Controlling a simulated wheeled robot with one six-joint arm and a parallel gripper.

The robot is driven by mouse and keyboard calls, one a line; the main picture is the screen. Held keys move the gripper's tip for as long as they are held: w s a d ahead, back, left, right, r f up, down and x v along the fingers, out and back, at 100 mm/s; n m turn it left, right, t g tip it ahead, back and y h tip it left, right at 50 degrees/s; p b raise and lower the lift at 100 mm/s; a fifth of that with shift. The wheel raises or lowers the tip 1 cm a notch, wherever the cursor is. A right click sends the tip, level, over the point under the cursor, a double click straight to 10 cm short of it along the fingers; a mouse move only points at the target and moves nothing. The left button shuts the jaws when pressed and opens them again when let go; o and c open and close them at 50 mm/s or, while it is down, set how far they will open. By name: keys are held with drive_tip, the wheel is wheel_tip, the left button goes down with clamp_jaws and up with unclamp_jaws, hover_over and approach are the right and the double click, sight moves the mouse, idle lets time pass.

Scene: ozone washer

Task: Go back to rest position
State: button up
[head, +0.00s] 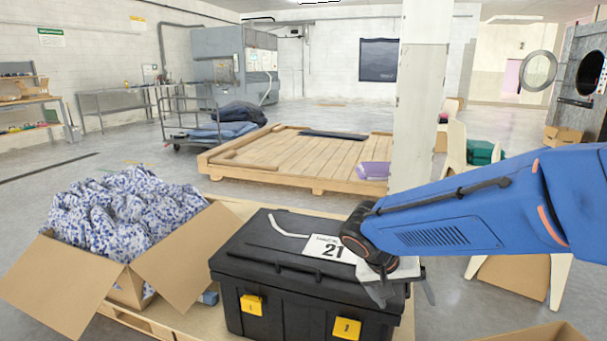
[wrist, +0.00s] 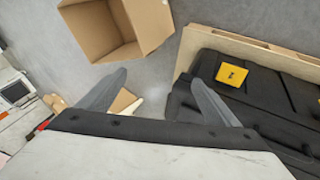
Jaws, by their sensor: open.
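My gripper (wrist: 158,97) shows in the wrist view with its two grey fingers spread apart and nothing between them. In the head view my gripper (head: 405,292) hangs at the right end of a black toolbox (head: 285,258), partly hidden by my blue arm. The toolbox is closed, with yellow latches and a white label reading 21. In the wrist view the toolbox (wrist: 270,95) lies to the right of the fingers; I cannot tell whether the right finger touches it.
An open cardboard box (head: 180,262) of blue-and-white cloth stands left of the toolbox. An empty cardboard box (wrist: 105,32) lies beyond the fingers. A wooden platform (head: 290,152), a white pillar (head: 418,100) and a cart (head: 190,125) stand farther back. Grey floor is open at left.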

drive_tip(key=s+d+r+n+t+y, duration=0.1)
drive_tip(key=s+d+r+y, duration=0.1)
drive_tip(key=s, duration=0.7)
drive_tip(key=s+d+r+n+t+y, duration=0.1)
drive_tip(key=s+d+r+n+y, duration=0.1)
drive_tip(key=s, duration=0.6)
drive_tip(key=shift+s+d+n+t+y, duration=0.35)
drive_tip(key=shift+d+y, duration=0.2)
drive_tip(key=shift+y, duration=0.25)
